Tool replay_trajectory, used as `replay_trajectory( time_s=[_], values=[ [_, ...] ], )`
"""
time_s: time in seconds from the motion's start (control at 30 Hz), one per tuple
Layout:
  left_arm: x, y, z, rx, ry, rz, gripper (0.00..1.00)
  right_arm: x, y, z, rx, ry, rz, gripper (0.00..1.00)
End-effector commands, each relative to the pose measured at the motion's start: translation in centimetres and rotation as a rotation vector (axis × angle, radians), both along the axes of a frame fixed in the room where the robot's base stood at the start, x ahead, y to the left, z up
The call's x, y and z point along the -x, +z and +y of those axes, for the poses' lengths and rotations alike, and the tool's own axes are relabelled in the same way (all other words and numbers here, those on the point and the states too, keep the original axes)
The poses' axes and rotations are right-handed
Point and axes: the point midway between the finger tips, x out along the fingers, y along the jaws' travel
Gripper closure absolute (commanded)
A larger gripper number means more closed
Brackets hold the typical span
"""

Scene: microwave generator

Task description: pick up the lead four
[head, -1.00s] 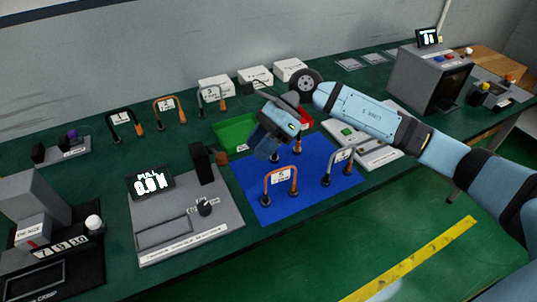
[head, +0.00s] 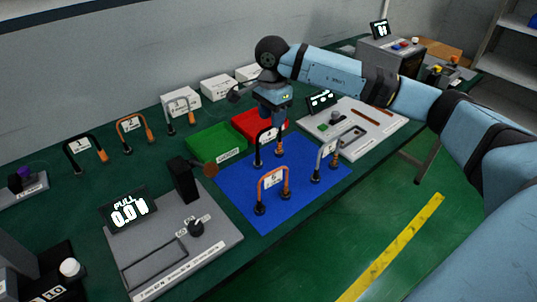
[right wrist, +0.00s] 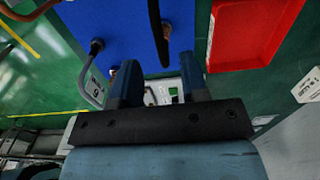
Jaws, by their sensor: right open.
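Three arch-shaped leads with number tags stand on the blue mat (head: 235,195). The rearmost lead (head: 267,138), black on one side and orange-brown on the other, seems to be lead four; its tag is too small to read surely. My right gripper (head: 273,120) is open, pointing down, right over this lead. In the right wrist view the open fingers (right wrist: 160,75) sit either side of the lead's line, and part of the lead (right wrist: 160,32) shows just beyond the tips. I cannot tell whether they touch it. My left gripper is out of view.
An orange lead (head: 272,181) and a grey lead (head: 327,150) stand nearby on the mat. A green tray (head: 215,143) and red tray (head: 245,122) lie behind. A pull tester (head: 180,240) stands left, another instrument (head: 365,125) right. Several leads stand at the back left.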

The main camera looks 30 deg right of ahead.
Motion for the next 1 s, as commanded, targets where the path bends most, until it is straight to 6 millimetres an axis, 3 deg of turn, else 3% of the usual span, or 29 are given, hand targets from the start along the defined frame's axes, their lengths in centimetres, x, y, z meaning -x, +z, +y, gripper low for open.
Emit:
replay_trajectory(
  time_s=[0.27,0.6,0.83,1.0],
  values=[
    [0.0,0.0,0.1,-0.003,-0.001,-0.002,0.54,0.0,-1.9,0.0,-0.001,-0.001,0.000,0.59],
    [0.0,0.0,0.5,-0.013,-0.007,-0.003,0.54,-0.1,-6.4,0.2,-0.001,-0.001,0.000,0.59],
    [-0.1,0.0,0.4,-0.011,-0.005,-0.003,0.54,-0.2,-6.6,0.2,-0.002,0.000,-0.002,0.59],
    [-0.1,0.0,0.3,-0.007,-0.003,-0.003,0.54,-0.2,-6.6,0.2,-0.002,-0.001,-0.001,0.98]
  ],
)
